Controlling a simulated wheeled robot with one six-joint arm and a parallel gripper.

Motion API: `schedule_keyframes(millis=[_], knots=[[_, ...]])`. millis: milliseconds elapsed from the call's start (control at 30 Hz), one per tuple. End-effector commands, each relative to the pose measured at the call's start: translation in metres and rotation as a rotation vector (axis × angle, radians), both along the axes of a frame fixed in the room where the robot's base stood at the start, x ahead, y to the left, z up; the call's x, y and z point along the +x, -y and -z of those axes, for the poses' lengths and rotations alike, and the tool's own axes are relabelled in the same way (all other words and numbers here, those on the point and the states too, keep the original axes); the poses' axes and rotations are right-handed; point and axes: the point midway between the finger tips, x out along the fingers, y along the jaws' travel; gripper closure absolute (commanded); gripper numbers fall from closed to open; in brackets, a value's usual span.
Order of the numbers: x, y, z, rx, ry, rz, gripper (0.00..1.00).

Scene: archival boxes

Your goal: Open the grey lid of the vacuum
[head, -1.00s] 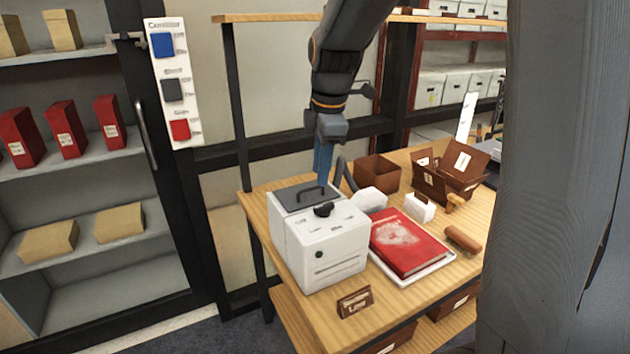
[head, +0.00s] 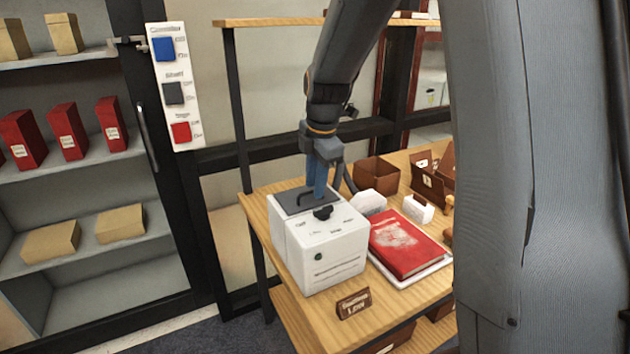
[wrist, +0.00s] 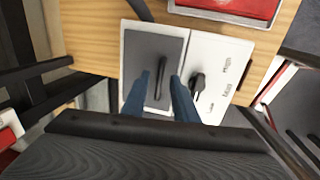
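The vacuum (head: 318,252) is a white box on the wooden table, with a grey lid (head: 291,203) set in its top. The lid looks closed and flat in the wrist view (wrist: 143,58). A dark bar handle (wrist: 161,77) stands on the lid. A black knob (head: 322,212) sits on the white top beside the lid. My gripper (head: 320,192) points down over the lid. In the wrist view its blue fingers (wrist: 161,84) are apart, with the handle showing between them. I cannot tell whether they touch it.
A red book (head: 404,243) on a white tray lies right of the vacuum, with a small sign (head: 353,303) in front. A dark hose (wrist: 139,8) rises near the lid.

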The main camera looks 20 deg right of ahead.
Motion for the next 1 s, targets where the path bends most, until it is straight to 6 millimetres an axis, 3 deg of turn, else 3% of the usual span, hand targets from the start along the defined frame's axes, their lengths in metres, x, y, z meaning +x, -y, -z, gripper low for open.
schedule_keyframes(millis=[233, 400, 1000], knots=[[0.0, -0.0001, 0.0007, 0.0, 0.0, 0.0, 0.75], [-0.0001, -0.0001, 0.0007, 0.0, 0.0, 0.0, 1.0], [-0.0005, 0.0001, 0.0007, 0.0, -0.001, 0.0, 1.0]])
